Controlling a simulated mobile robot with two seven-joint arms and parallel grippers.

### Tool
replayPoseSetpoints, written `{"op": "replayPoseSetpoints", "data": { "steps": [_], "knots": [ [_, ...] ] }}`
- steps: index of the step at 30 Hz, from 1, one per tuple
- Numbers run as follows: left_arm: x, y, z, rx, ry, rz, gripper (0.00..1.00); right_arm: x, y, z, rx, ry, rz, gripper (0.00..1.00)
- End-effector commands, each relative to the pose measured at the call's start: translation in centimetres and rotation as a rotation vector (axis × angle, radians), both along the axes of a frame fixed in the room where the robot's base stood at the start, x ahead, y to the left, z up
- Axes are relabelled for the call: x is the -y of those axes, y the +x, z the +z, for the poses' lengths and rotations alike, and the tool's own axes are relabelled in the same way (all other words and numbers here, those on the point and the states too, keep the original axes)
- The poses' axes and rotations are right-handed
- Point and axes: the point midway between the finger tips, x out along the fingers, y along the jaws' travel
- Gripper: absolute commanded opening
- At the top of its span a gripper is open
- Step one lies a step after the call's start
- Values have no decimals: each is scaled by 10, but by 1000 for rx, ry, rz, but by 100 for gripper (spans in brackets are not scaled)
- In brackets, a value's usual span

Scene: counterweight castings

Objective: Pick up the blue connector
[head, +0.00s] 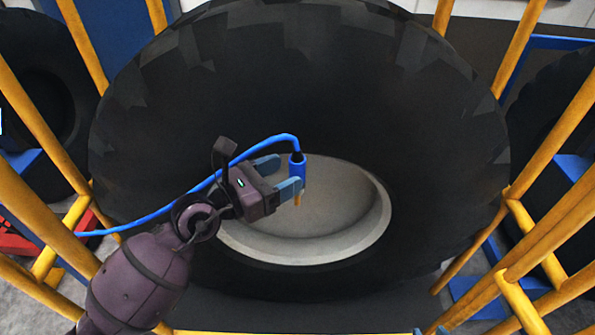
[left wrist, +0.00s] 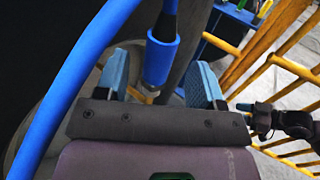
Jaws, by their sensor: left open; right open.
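The blue connector (head: 298,168) hangs upright at the end of a blue cable, its brass-coloured tip pointing down, in front of the pale wheel hub. My left gripper (head: 284,175) is open, its blue-grey fingers at the connector. In the left wrist view the connector (left wrist: 160,58) appears between the two fingers (left wrist: 162,82), with a gap on each side; I cannot tell whether it is fully inside the jaws. My right gripper (left wrist: 257,118) shows small at the right edge of the left wrist view, open, away from the connector. It is not in the head view.
The blue cable (head: 150,214) arches over my left gripper and runs off to the left. A large black tyre (head: 400,90) with its pale hub (head: 345,200) stands behind. Yellow rails (head: 540,235) flank both sides, with more tyres beyond them.

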Motion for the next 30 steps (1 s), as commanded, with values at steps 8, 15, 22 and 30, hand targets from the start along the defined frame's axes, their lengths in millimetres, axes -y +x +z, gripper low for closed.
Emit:
{"op": "replayPoseSetpoints", "data": {
  "steps": [8,15,22,30],
  "knots": [
    [18,12,1,1,-2,-1,62,0,0,0,0,0,0,43],
    [41,31,0,0,-1,0,62,0,0,-2,-2,0,1,43],
    [46,34,1,0,-1,0,62,-1,0,-1,-1,1,1,43],
    [46,34,1,0,-1,0,38,-1,1,-1,1,1,1,43]
  ]
}}
